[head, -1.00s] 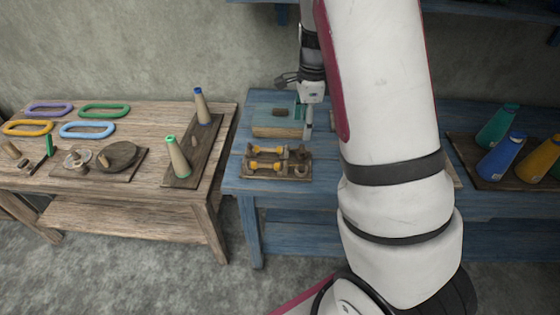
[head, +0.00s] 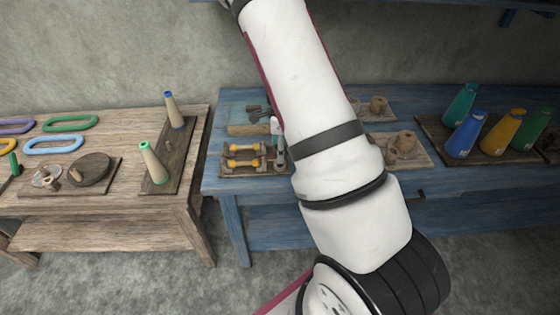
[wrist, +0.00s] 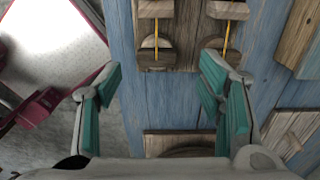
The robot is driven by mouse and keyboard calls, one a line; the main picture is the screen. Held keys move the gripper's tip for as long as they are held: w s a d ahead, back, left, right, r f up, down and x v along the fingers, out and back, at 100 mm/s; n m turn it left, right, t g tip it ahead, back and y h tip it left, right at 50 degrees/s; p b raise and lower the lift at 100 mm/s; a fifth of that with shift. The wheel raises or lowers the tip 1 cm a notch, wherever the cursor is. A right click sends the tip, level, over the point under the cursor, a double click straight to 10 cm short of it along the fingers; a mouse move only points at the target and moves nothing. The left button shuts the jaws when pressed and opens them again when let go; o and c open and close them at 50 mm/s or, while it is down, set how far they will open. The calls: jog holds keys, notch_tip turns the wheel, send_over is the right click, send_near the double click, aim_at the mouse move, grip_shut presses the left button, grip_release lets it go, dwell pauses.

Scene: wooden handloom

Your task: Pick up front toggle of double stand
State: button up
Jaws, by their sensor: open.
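The double stand (head: 226,173) sits near the front edge of the blue table. In the wrist view, wooden parts of the stand (wrist: 180,62) show at the top with thin yellow strips; the front toggle's side (wrist: 155,42) is the left one, closer to the table edge. My gripper (wrist: 165,85) is open and empty, its teal-padded fingers apart. In the head view it is beside the stand's right end, partly hidden by my arm.
A wooden block (head: 240,131) lies behind the stand. Wooden bases with pegs (head: 405,145) stand to the right, past my arm. Coloured cones (head: 467,134) stand on a board farther right. A separate wooden table (head: 110,195) with cones and rings is at left.

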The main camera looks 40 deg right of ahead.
jog(key=f, duration=0.4)
jog(key=shift+s+a+f+p, duration=0.1)
jog(key=shift+s+f+p, duration=0.15)
jog(key=shift+p, duration=0.1)
jog(key=shift+w, duration=0.1)
jog(key=c, duration=0.9)
jog(key=shift+o, duration=0.2)
jog(key=shift+r, duration=0.1)
